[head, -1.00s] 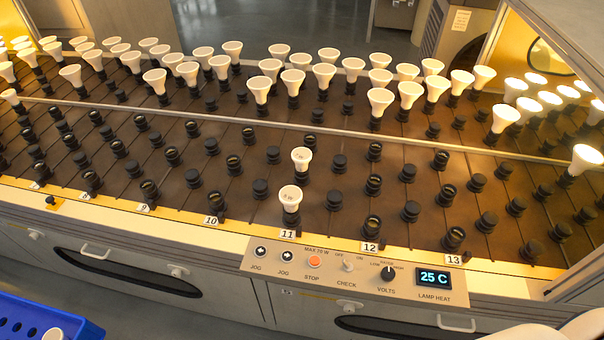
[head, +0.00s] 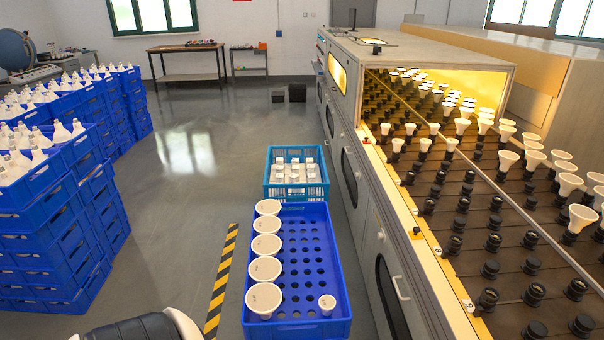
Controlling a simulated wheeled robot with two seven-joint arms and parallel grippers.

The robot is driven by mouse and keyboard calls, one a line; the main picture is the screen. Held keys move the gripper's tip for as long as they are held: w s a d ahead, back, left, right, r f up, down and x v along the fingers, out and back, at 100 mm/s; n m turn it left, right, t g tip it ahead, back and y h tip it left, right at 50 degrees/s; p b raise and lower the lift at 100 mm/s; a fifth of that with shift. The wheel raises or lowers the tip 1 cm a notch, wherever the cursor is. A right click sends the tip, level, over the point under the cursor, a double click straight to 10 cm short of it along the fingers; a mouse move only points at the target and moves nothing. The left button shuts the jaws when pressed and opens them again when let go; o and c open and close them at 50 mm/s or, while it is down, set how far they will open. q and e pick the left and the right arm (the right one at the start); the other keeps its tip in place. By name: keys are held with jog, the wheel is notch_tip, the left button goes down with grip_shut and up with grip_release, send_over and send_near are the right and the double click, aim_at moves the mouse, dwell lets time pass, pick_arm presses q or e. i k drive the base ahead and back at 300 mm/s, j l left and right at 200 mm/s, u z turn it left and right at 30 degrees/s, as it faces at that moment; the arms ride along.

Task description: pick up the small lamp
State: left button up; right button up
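The small lamp (head: 327,303) is a small white disc-topped lamp. It sits at the near right corner of a blue crate (head: 341,318) with rows of round holes. Several larger white lamps (head: 264,299) stand in a column along the left side of the same crate. The small lamp is apart from them, with empty holes between. Neither of my grippers shows in the head view.
A lighter blue crate (head: 323,190) with small white boxes stands behind the blue crate. The burn-in machine (head: 385,215) with lamps and black sockets runs along the right. Stacked blue crates (head: 75,230) stand at left. Open floor (head: 190,190) with a striped line (head: 222,282) lies between.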

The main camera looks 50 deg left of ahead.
aim_at(327, 303)
jog(key=u, duration=1.4)
